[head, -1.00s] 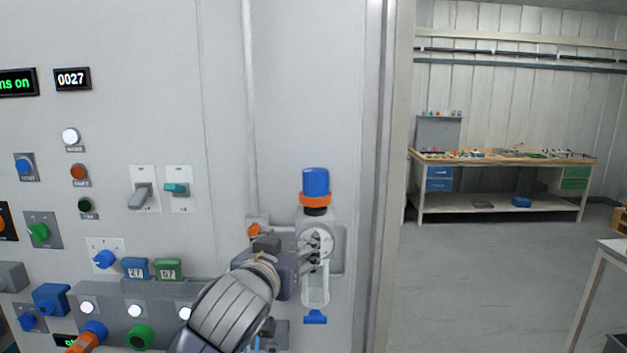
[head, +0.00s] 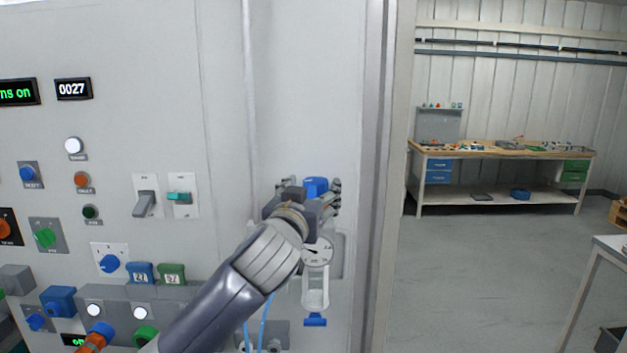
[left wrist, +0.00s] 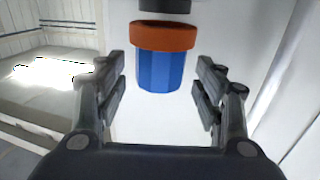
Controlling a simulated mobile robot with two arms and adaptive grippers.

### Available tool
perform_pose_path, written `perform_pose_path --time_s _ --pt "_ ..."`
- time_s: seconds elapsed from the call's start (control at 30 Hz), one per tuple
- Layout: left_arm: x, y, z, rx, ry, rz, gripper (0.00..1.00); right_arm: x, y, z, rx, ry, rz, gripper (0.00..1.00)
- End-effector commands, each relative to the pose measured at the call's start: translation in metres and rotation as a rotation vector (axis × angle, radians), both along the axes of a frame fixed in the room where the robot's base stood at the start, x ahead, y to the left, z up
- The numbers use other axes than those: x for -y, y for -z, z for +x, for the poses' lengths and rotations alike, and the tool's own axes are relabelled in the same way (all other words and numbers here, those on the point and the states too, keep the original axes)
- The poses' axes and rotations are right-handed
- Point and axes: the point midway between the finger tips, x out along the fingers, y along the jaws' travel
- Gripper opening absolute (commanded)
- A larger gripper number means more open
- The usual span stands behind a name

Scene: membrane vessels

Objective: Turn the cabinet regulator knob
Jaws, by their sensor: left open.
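The regulator knob (head: 316,186) is a blue cap on the cabinet wall, above a round gauge (head: 317,251) and a clear bowl (head: 315,290). In the left wrist view the knob (left wrist: 160,70) is a blue ribbed cylinder with an orange collar (left wrist: 164,36). My left gripper (head: 335,196) is at the knob's height and hides much of it in the head view. In the left wrist view my left gripper (left wrist: 165,92) is open, its fingers on either side of the knob with gaps visible at both sides. The right gripper is not in view.
The cabinet panel (head: 110,120) to the left carries switches, buttons and displays. A thin vertical pipe (head: 247,100) runs left of the regulator. A workbench (head: 500,150) stands at the back right, with open floor (head: 470,270) before it.

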Motion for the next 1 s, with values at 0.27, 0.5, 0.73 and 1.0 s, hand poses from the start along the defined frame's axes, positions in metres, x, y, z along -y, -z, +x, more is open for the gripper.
perform_pose_path --time_s 0.27,0.5,0.73,1.0 --pt "0.0031 0.0001 0.0127 0.001 0.001 0.001 0.63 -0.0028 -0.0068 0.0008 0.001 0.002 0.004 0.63" --pt "0.0031 0.0005 0.0126 0.001 0.001 0.001 0.56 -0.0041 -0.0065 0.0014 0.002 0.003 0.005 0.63" --pt "0.003 0.0004 0.0126 0.001 0.0 0.001 0.18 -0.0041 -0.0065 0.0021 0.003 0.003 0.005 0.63" --pt "0.0016 0.0007 0.013 0.0 0.018 0.001 0.18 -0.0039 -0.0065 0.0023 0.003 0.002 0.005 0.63"
